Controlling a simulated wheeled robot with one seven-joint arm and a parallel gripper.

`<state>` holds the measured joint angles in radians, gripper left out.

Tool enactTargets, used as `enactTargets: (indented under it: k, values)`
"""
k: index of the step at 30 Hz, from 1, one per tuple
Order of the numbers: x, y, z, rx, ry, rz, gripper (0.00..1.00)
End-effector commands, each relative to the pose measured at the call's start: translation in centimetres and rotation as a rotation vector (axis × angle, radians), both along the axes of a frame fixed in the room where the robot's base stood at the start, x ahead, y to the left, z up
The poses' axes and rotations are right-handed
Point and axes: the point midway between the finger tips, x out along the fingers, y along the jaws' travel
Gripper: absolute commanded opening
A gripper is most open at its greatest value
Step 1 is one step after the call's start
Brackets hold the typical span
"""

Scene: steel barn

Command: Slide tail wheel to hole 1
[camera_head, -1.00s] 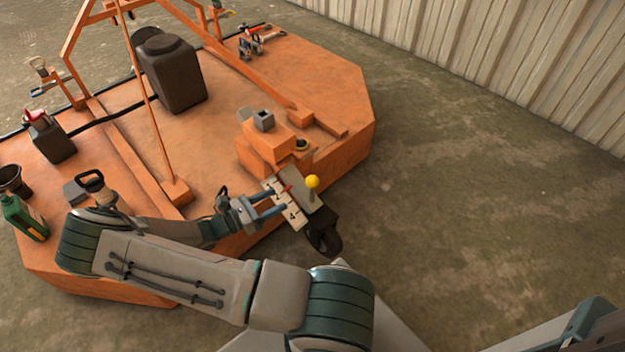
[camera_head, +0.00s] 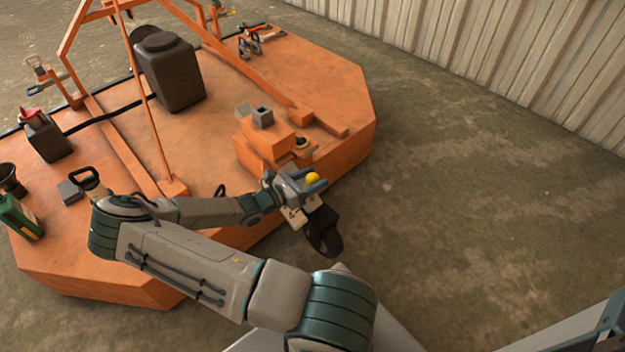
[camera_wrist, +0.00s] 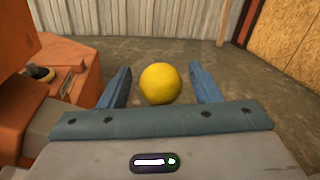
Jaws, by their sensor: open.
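The tail wheel (camera_head: 324,236) is a dark wheel at the near right edge of the orange machine deck (camera_head: 215,185). A pale plate with hole numbers (camera_head: 292,217) lies beside it, mostly covered by my gripper, so the numbers are hard to read. A yellow ball knob (camera_head: 313,178) stands above the plate. My gripper (camera_head: 308,184) is open, with its blue fingers on either side of the knob. In the wrist view the yellow knob (camera_wrist: 160,84) sits between the two spread fingers, with a visible gap on each side.
A dark tank (camera_head: 170,70), a green bottle (camera_head: 20,217) and orange frame bars are on the deck. Bare floor lies to the right, up to a corrugated wall (camera_head: 520,50).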

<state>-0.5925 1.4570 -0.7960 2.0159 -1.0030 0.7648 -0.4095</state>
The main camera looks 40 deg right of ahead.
Motion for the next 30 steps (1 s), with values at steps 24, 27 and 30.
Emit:
enactTargets:
  k: [24,27,30]
  values:
    - [3.8,0.3,2.2,0.002,-0.002,0.002,0.00]
    - [4.0,0.4,2.3,0.000,0.000,0.002,0.00]
    - [4.0,0.4,2.3,0.000,-0.001,0.004,0.00]
